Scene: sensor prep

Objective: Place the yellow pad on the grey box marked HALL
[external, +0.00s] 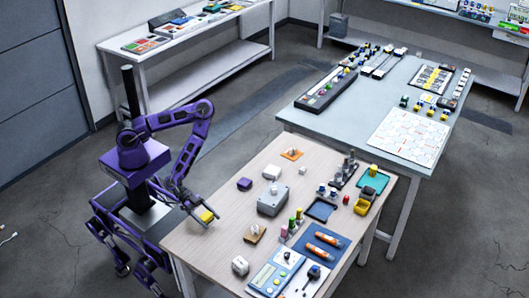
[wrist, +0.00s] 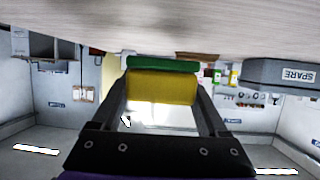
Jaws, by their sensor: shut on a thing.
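My gripper (external: 204,213) is over the left end of the wooden table and is shut on the yellow pad (external: 208,217). In the wrist view the yellow pad (wrist: 161,87) sits between the two fingers of my gripper (wrist: 162,92), with a green strip (wrist: 163,65) along its far edge. A grey box (external: 272,201) stands near the middle of the table, to the right of my gripper; its marking is too small to read there. In the wrist view a grey box marked SPARE (wrist: 285,74) is at the right. No HALL marking is readable.
A small purple block (external: 244,184), a pale box (external: 271,172) and a brown block with a white top (external: 255,233) stand around the grey box. A blue meter (external: 275,277) lies at the front. Coloured bottles and trays fill the right side. The left end is mostly clear.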

